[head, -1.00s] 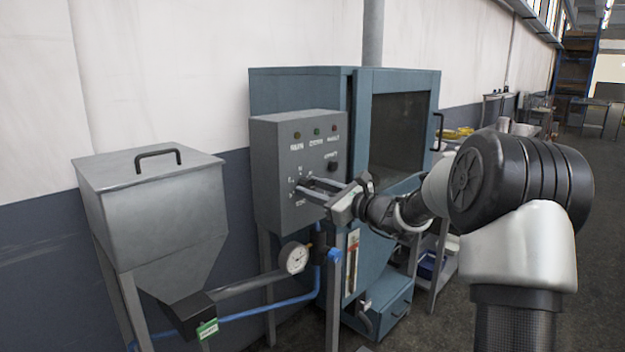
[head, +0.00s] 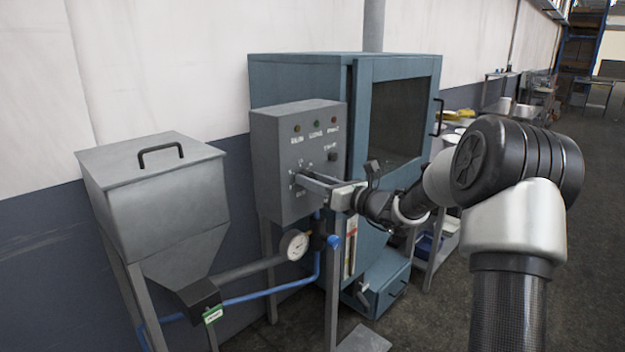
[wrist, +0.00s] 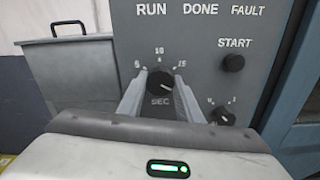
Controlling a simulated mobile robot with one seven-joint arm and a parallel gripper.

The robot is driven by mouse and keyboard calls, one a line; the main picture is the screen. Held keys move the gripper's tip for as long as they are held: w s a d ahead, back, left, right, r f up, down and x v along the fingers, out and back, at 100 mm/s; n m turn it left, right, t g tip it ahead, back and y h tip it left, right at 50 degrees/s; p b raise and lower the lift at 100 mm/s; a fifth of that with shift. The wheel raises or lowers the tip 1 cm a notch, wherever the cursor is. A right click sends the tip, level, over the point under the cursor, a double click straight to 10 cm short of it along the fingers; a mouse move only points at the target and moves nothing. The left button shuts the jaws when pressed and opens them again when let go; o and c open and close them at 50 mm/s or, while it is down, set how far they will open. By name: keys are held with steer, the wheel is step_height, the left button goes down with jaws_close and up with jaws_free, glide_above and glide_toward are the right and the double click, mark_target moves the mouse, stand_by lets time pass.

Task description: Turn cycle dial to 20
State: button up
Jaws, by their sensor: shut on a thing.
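The cycle dial (wrist: 160,80) is a black round knob on the grey control panel (head: 322,125), marked 5, 10 and 15 around its top and SEC below. A pale mark on the knob seems to point to the lower right, but its exact setting is hard to read. No 20 label can be made out in the wrist view. My gripper (wrist: 160,84) is shut on the dial, one finger at each side. In the head view my gripper (head: 300,181) reaches the panel from the right, and its fingers largely hide the dial.
A smaller knob (wrist: 222,116) marked 0 and 1 sits just right of the right finger, with the START button (wrist: 232,62) above it. A grey hopper (head: 155,200) stands left. The blue cabinet (head: 300,75) stands behind the panel. A gauge (head: 294,244) is below.

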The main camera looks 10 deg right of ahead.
steer(key=o, duration=1)
steer(key=shift+o, duration=0.2)
steer(key=shift+s, duration=0.1)
steer(key=v, duration=1.7)
steer(key=shift+s+d, duration=0.1)
